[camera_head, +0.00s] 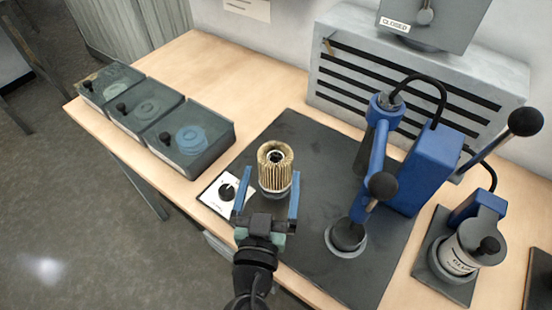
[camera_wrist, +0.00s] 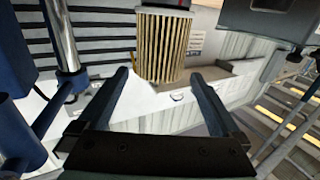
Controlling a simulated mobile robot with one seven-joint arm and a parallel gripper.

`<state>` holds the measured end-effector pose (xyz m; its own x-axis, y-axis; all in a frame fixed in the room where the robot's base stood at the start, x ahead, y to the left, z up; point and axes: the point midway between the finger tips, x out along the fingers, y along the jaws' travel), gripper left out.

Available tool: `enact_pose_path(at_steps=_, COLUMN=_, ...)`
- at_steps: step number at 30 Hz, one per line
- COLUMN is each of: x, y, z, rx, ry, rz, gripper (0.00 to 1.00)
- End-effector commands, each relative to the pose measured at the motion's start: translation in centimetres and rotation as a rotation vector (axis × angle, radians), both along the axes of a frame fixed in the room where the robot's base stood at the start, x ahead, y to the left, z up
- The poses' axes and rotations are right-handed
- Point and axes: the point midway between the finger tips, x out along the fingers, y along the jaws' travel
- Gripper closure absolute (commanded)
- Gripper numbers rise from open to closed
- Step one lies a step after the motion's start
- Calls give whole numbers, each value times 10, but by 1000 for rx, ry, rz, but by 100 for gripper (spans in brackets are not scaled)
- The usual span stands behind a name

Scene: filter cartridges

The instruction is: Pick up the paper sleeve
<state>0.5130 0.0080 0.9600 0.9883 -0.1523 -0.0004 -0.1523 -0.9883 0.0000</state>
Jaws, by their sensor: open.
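The paper sleeve (camera_head: 274,170) is a tan, pleated, upright cylinder with a dark hole in its top. It stands near the left edge of the dark mat (camera_head: 308,130), with a pale rim showing at its foot. In the wrist view the gripper (camera_wrist: 160,75) is empty, and the sleeve appears just beyond and between the fingertips.
A blue press (camera_head: 432,165) with black-knobbed levers stands to the right on the mat. A white card with a dark knob (camera_head: 228,188) lies left of my gripper. Several lidded bins (camera_head: 190,138) line the left side. A glue pot (camera_head: 466,255) stands at right.

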Motion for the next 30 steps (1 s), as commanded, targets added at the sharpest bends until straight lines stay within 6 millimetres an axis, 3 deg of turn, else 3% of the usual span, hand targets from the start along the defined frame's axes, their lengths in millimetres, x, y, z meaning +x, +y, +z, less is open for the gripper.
enact_pose_path(at_steps=7, x=16, y=-3, z=1, rx=0, ry=-1, rz=-1, gripper=0)
enact_pose_path(at_steps=16, x=53, y=-9, z=-2, rx=0, ry=-1, rz=-1, gripper=0)
enact_pose_path(at_steps=26, x=59, y=-10, z=-4, rx=0, ry=0, rz=-1, gripper=0)
enact_pose_path(at_steps=30, x=59, y=-10, z=-4, rx=0, ry=0, rz=-1, gripper=23)
